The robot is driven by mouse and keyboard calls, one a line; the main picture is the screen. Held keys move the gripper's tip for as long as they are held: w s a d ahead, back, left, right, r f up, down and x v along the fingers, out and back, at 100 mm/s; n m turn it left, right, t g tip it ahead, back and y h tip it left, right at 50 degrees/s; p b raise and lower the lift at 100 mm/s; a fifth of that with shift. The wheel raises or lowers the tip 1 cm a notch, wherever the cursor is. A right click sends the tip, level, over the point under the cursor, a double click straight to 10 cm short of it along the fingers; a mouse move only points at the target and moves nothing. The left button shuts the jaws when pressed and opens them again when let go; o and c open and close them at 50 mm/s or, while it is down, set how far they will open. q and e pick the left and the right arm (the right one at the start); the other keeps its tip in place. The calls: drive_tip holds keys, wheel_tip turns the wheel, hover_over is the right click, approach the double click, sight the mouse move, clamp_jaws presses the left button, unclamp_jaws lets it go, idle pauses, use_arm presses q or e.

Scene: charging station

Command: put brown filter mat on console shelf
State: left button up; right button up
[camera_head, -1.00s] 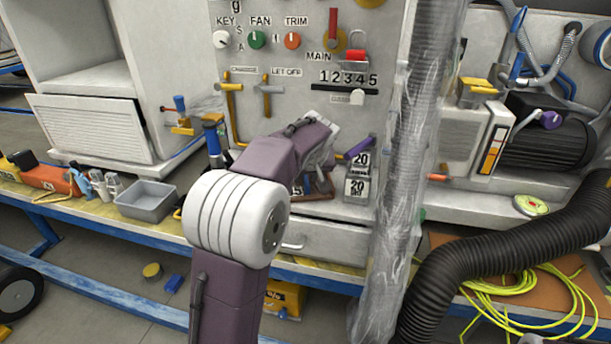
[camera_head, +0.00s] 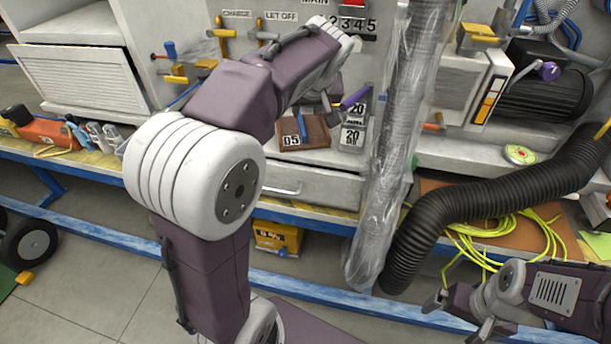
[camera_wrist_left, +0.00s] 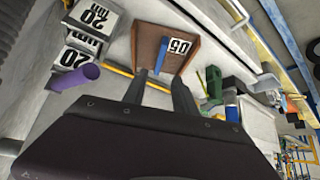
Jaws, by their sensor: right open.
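The brown filter mat (camera_head: 292,139), a flat brown piece with a blue strip and a white "05" label, lies on the console shelf (camera_head: 345,158) above the drawer, left of the "20" blocks. My left gripper (camera_head: 333,112) is just above and behind it in the head view, partly hidden by its wrist. In the left wrist view the fingers (camera_wrist_left: 160,92) are apart and empty, with the mat (camera_wrist_left: 190,62) just beyond their tips. My right gripper (camera_head: 460,318) is open and empty at the lower right, over the floor.
Grey "20" blocks (camera_head: 352,137) and a purple handle (camera_head: 355,97) stand close to the right of the mat. A plastic-wrapped column (camera_head: 392,165) and a black hose (camera_head: 440,225) stand further right. Yellow cable (camera_head: 535,235) lies on the lower brown board.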

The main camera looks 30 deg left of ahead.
use_arm(q)
drive_tip(key=s+d+f+m+g+h, duration=0.1)
drive_tip(key=s+d+f+m, duration=0.1)
drive_tip(key=s+f, duration=0.4)
drive_tip(key=s+d+f+m+g+h, duration=0.2)
drive_tip(key=s+d+f, duration=0.2)
drive_tip(key=s+f, duration=0.3)
drive_tip(key=s+d+f+m+g+h, duration=0.1)
drive_tip(key=s+f, duration=0.5)
drive_tip(key=f, duration=0.7)
drive_tip(key=d+m+g, duration=0.1)
drive_tip(key=d+m, duration=0.1)
drive_tip(key=shift+s+d+h, duration=0.3)
drive_tip(key=shift+d, duration=0.05)
